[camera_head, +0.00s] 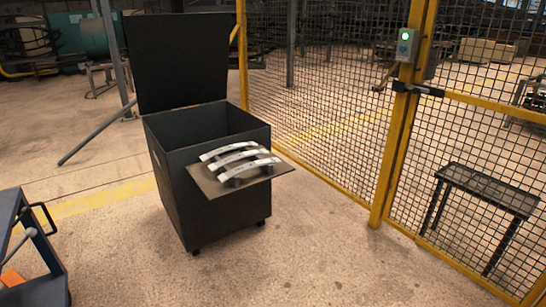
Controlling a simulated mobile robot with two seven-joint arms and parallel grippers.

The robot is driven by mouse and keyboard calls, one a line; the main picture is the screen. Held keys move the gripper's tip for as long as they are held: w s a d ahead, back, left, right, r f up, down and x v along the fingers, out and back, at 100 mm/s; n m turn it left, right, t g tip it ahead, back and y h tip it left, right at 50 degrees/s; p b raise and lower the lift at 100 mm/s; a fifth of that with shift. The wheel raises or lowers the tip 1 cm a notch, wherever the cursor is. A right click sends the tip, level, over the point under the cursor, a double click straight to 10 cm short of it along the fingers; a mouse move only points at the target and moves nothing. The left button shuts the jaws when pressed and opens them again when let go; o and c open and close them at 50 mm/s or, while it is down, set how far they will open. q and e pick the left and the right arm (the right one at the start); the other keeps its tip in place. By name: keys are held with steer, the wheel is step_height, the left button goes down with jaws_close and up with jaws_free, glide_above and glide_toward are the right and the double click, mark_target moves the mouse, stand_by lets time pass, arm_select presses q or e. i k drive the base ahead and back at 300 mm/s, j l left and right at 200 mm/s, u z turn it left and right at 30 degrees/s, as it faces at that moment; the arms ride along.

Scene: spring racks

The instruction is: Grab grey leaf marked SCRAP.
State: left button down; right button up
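Three curved grey leaves lie side by side on a flat plate (212,187) at the front of a black bin. The rear leaf (228,149), the middle leaf (236,158) and the front leaf (251,166) each carry small dark markings, too small to read. I cannot tell which one says SCRAP. Neither of my grippers is in view.
The black bin (215,215) stands on casters with its lid (180,60) raised. A blue cart (38,270) is at lower left. A yellow-framed mesh fence (398,130) runs behind, with a dark bench (488,188) beyond it. The floor in front is clear.

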mark_target(224, 176)
steer(key=i+j+z, duration=0.15)
steer(key=i+z, duration=0.3)
steer(key=i+j+z, duration=0.3)
steer(key=z, duration=0.15)
steer(key=i+j+z, duration=0.1)
steer(key=i+j, duration=0.2)
steer(key=i+j+z, duration=0.1)
steer(key=i+j, duration=0.15)
steer(key=j, duration=0.3)
steer(key=i+j+u, duration=0.1)
steer(key=j, duration=0.4)
steer(key=i+j+u, duration=0.1)
steer(key=j, duration=0.4)
steer(key=i+j, duration=0.1)
steer(key=j, duration=0.15)
steer(key=i+j, duration=0.15)
steer(key=j, duration=0.15)
steer(key=i+j, duration=0.1)
steer(key=j, duration=0.15)
